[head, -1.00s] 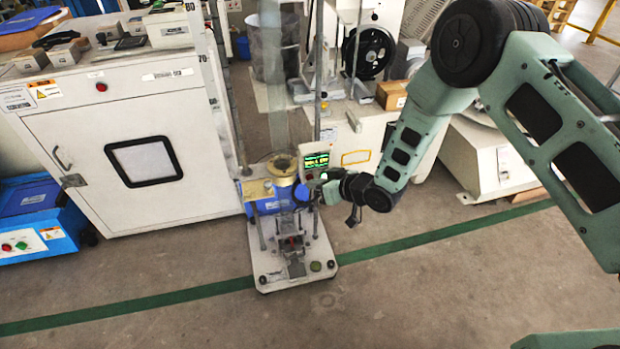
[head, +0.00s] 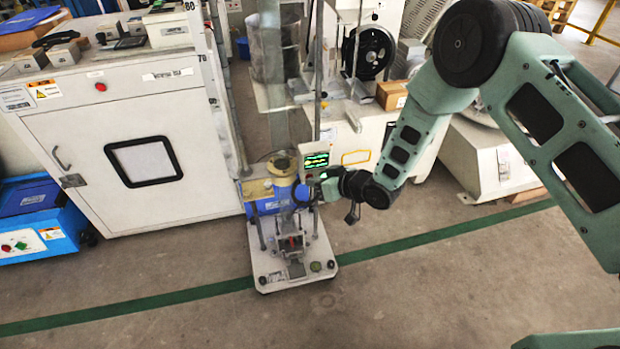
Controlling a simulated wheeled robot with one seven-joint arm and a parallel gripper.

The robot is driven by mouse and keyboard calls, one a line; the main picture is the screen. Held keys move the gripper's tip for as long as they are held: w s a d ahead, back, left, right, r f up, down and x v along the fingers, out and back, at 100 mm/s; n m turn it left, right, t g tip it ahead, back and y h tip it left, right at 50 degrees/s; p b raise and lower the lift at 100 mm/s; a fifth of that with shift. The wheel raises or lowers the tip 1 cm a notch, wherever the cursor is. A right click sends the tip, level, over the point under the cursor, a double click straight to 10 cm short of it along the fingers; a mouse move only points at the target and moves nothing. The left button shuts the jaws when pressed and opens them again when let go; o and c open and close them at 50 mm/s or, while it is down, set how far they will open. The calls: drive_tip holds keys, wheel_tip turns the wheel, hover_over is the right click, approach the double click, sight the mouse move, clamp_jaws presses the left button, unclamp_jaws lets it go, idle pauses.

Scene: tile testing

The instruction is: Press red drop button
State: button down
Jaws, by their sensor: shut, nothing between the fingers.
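The test machine (head: 283,262) stands on the floor in the middle of the head view. It has a white base, a blue cylinder (head: 268,206) and a tall clear guide above. A small control box with a lit green display (head: 316,160) sits at its right. My gripper (head: 312,190) is shut and empty, just below the display and beside the blue cylinder. Whether the fingertips touch the box cannot be told.
A white cabinet (head: 62,150) with a dark-framed window stands at left, a blue unit (head: 35,225) beside it. A cardboard box (head: 392,95) and a white machine (head: 490,160) are behind my arm. The floor in front is clear, crossed by a green line (head: 120,310).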

drive_tip(key=shift+s+d+p, duration=0.25)
drive_tip(key=shift+s+p, duration=0.05)
drive_tip(key=shift+s, duration=0.5)
drive_tip(key=shift+s+d+p, duration=0.2)
drive_tip(key=shift+s, duration=0.6)
drive_tip(key=shift+s+d+p, duration=0.25)
drive_tip(key=shift+s, duration=0.55)
drive_tip(key=shift+s+d+p, duration=0.2)
drive_tip(key=shift+s, duration=0.6)
drive_tip(key=s+d+r+g+h, duration=0.1)
drive_tip(key=s+r+g+h, duration=0.2)
drive_tip(key=r, duration=0.5)
drive_tip(key=s+d+r+h, duration=0.1)
drive_tip(key=s+r+h, duration=0.1)
drive_tip(key=s+r, duration=0.5)
drive_tip(key=s+d+r+g+h, duration=0.2)
drive_tip(key=s+d+r, duration=0.35)
drive_tip(key=s, duration=0.35)
drive_tip(key=s+d+r+g+h, duration=0.2)
drive_tip(key=s+d+r, duration=0.4)
drive_tip(key=s, duration=0.4)
wheel_tip(320, 180, up, 26)
drive_tip(key=a+p, duration=0.1)
drive_tip(key=p, duration=2.3)
drive_tip(key=shift+f+p, duration=0.25)
drive_tip(key=shift+p, duration=0.05)
